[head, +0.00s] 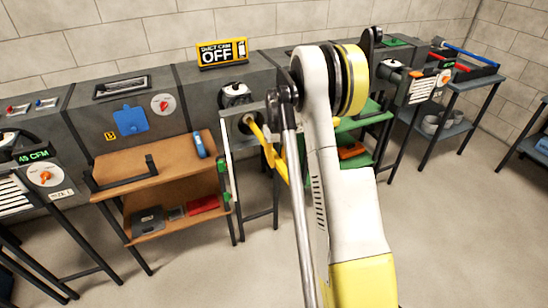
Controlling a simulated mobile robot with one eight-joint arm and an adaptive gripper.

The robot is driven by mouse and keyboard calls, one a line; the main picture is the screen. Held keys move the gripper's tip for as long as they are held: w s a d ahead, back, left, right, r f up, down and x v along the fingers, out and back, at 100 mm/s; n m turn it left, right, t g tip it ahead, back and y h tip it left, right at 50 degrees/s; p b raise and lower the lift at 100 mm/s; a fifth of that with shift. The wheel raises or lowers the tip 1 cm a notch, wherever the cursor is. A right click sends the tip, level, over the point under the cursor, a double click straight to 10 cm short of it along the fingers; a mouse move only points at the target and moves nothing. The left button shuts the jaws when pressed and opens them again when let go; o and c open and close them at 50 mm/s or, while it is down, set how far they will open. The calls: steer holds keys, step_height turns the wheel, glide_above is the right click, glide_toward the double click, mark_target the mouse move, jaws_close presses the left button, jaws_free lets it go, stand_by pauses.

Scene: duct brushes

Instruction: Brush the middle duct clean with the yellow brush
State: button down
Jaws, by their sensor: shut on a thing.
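The middle duct (232,141) is the grey unit at the centre, with a round opening in its front. A yellow piece (266,148), which looks like the yellow brush, runs from this opening down and right until my arm hides it. Its front end is at or inside the opening; I cannot tell how deep. My arm rises in front of it and hides my gripper, so its hold on the brush does not show. A sign (223,53) above reads "Duct Cam OFF".
A brown shelf stand (150,182) left of the duct holds a blue item and, lower, a red one. A green stand (371,120) is behind my arm. Another unit (410,85) stands right.

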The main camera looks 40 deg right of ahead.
mark_target(289, 175)
steer(key=shift+s+a+b, duration=0.15)
steer(key=shift+s+a, duration=0.2)
steer(key=shift+s, duration=1.15)
steer(key=shift+s+a+b, duration=0.15)
steer(key=shift+s+a, duration=0.25)
steer(key=shift+s, duration=1.05)
steer(key=shift+s+a+b, duration=0.15)
steer(key=shift+s+a, duration=0.2)
steer(key=shift+s, duration=1.15)
steer(key=w+d, duration=0.1)
steer(key=w, duration=0.4)
steer(key=w+d, duration=0.1)
steer(key=w, duration=0.5)
steer(key=w+d, duration=0.2)
steer(key=w, duration=0.3)
steer(key=shift+w, duration=0.25)
steer(key=shift+s, duration=0.1)
steer(key=shift+s+a+b, duration=0.25)
steer(key=shift+s+a, duration=0.4)
steer(key=shift+s, duration=2.05)
steer(key=shift+s+a+b, duration=0.25)
steer(key=shift+s+a, duration=0.45)
steer(key=shift+s, duration=2.05)
steer(key=shift+s+a+b, duration=0.25)
steer(key=shift+s+a, duration=0.4)
steer(key=shift+s, duration=2.05)
